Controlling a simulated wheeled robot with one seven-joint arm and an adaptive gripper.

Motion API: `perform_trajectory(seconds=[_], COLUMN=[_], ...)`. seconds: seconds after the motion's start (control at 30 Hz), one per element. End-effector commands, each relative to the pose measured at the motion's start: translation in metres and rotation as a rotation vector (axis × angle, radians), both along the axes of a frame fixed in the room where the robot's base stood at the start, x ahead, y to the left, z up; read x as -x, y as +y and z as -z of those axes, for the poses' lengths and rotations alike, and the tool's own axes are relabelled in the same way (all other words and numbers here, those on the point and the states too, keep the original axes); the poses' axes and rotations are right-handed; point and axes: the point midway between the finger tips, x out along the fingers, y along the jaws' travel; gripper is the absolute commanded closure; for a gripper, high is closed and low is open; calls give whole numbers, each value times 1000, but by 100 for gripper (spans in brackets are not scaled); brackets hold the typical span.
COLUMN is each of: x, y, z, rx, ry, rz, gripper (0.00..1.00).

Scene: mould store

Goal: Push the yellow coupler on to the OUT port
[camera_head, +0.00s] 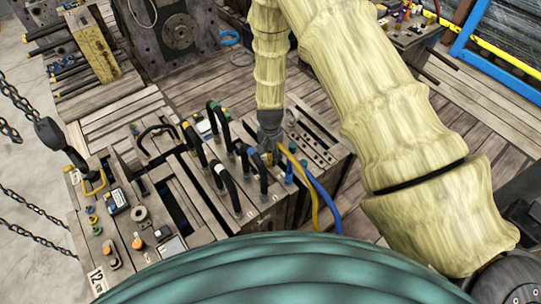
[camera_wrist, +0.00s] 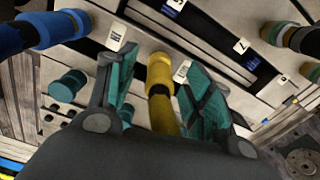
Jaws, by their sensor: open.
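The yellow coupler (camera_wrist: 160,72), on the end of a yellow hose (camera_head: 312,196), stands between my open fingers in the wrist view. My gripper (camera_wrist: 160,92) has one teal-padded finger on each side, with gaps to the coupler. In the head view my gripper (camera_head: 270,148) points down over the grey block, and its fingers largely hide the coupler.
Teal fittings (camera_wrist: 68,84) are to the left. Several black looped hoses (camera_head: 222,178) stand left of my gripper. Chains hang at far left. Bare planks lie right of the block.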

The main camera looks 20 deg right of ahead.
Motion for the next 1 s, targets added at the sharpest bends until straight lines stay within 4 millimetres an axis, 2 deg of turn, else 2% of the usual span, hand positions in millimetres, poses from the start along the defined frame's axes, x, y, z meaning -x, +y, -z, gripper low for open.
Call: perform_trajectory(seconds=[0.4, 0.6, 0.8, 1.0], x=[-2, -1, -1, -1], y=[0, 0, 0, 0], z=[-65, -89, -101, -104], rx=[1, 1, 0, -1], ry=[-4, -3, -1, -1], rz=[-1, -1, -1, -1], gripper=[49, 49, 49, 49])
